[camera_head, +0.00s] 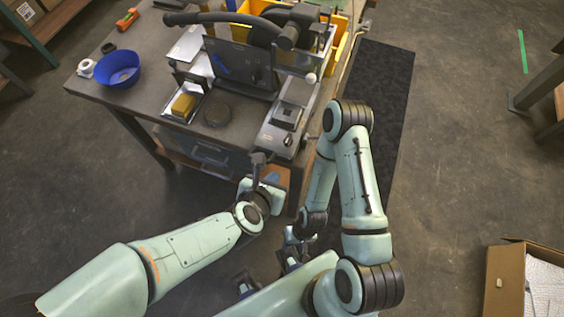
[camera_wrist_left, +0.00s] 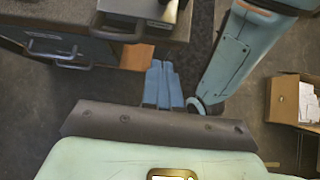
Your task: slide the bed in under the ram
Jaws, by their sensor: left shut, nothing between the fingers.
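The press stands on the workbench, with an upright dark plate (camera_head: 240,66) and a long dark lever (camera_head: 225,18) above. The ram is not clearly visible from above. The bed (camera_head: 287,116) appears as a grey piece with a dark square block, low at the press's right front. My left gripper (camera_head: 259,160) is shut and empty by the bench's front edge, just short of the bed's near end; contact cannot be told. My right gripper (camera_head: 291,256) hangs low beside the bench, its fingers unclear.
A cardboard box (camera_head: 506,283) stands on the floor at the lower right. A dark mat (camera_head: 385,75) lies right of the bench.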

